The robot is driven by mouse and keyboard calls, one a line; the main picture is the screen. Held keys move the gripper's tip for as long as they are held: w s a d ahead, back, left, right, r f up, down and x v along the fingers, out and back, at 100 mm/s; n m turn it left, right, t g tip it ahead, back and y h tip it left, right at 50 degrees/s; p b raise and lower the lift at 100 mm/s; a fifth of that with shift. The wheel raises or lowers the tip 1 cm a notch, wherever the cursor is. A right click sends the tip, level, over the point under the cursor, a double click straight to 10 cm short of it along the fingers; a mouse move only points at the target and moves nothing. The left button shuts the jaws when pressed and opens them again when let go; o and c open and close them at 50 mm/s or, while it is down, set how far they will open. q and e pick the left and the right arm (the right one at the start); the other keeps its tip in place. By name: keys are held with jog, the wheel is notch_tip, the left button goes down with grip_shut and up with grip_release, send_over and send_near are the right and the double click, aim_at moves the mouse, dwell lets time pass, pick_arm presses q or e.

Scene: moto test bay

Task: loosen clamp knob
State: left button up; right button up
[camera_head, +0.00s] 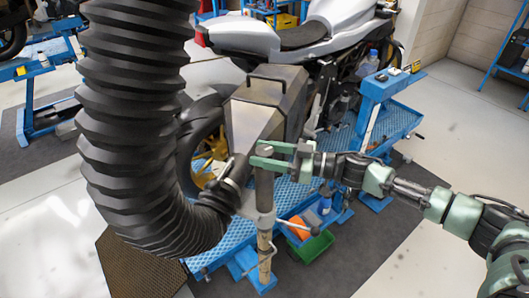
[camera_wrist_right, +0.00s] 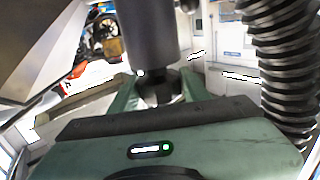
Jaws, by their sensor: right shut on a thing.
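My right gripper (camera_head: 262,156) reaches in from the right, at the top of a grey upright post (camera_head: 265,190) beside the exhaust hood. Its green fingers are shut around the clamp knob, which is mostly hidden between them in the head view. In the right wrist view, the fingers (camera_wrist_right: 160,84) flank the dark knob (camera_wrist_right: 161,94), and a thick dark cylinder (camera_wrist_right: 148,45) stands just beyond it. My left gripper is not in view.
A large black ribbed hose (camera_head: 135,120) hangs at the left and curves into the grey metal hood (camera_head: 262,115), close to my right gripper. A silver motorcycle (camera_head: 290,35) stands behind on a blue lift (camera_head: 395,122). A green bin (camera_head: 312,247) sits below.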

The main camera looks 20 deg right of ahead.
jog(key=o, duration=1.4)
jog(key=shift+c, duration=0.2)
jog(key=shift+s+d+f, duration=0.1)
jog(key=shift+s+d, duration=0.05)
jog(key=shift+d, duration=0.2)
jog(key=b+v, duration=0.3)
jog(key=v, duration=0.4)
